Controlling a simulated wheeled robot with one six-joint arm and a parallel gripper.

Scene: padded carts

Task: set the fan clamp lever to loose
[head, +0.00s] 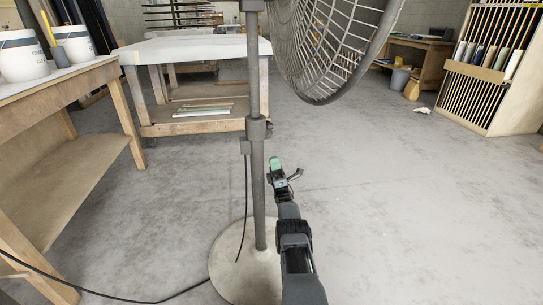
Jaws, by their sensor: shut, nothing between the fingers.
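A grey pedestal fan stands in front of me, with its caged head (325,50) at the top, a vertical pole (258,200) and a round base (235,265). A clamp collar (258,129) sits midway up the pole. A small dark part juts from the collar's left side; I cannot tell whether it is the lever or how it is set. My gripper (276,163) is shut and empty. In the picture it is just right of the pole and a little below the collar, with no clear contact.
A wooden workbench (100,72) with white buckets (22,58) stands at the left. A padded cart (205,128) is behind the pole. A black cord (110,296) crosses the floor at lower left. A wooden rack (512,115) stands at the far right.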

